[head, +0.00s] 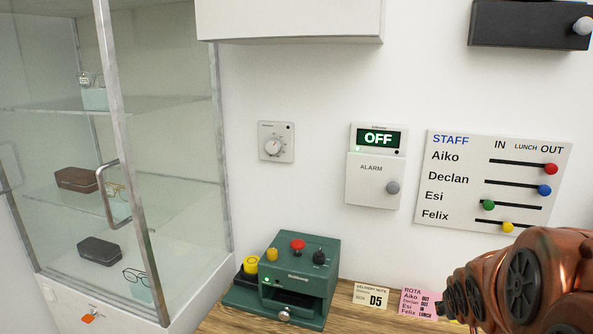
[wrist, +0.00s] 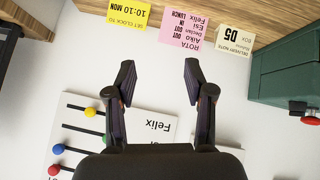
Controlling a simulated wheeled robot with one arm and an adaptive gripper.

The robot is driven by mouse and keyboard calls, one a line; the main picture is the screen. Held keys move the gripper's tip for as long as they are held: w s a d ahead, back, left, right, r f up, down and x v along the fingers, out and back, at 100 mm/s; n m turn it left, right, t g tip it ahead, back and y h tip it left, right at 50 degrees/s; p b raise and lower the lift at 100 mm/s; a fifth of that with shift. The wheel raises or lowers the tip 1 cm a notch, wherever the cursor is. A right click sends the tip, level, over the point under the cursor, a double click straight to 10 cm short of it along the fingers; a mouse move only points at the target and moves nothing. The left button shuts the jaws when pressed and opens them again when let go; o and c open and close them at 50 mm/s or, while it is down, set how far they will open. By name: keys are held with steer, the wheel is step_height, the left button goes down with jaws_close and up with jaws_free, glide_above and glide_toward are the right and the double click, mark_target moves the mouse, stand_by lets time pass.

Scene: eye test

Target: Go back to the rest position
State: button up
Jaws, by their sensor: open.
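My gripper (wrist: 158,80) is open in the wrist view, with its two dark fingers apart and nothing between them. It is in front of the white staff board (wrist: 150,110), which appears upside down there and is partly hidden by the gripper. In the head view my copper-coloured arm (head: 540,280) is at the lower right, below the staff board (head: 470,150). On that board the red knob (head: 551,169) and blue knob (head: 544,190) are at the right, under OUT. The green knob (head: 488,205) is at the left and the yellow knob (head: 507,227) is between.
A green machine (head: 295,280) with a red button stands on the wooden counter (head: 345,318). A delivery note (head: 371,298) and pink rota (head: 418,303) are beside it. An alarm panel (head: 376,175) reads OFF. A glass cabinet (head: 110,150) stands at left.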

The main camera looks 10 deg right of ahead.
steer(key=s+a+n+g+y+p, duration=0.3)
steer(key=s+a+g+y, duration=0.2)
steer(key=s+a, duration=1.6)
steer(key=a+g, duration=0.2)
steer(key=g, duration=0.1)
steer(key=shift+s+a+g, duration=0.2)
steer(key=shift+a+g, duration=0.1)
steer(key=shift+d+r, duration=0.1)
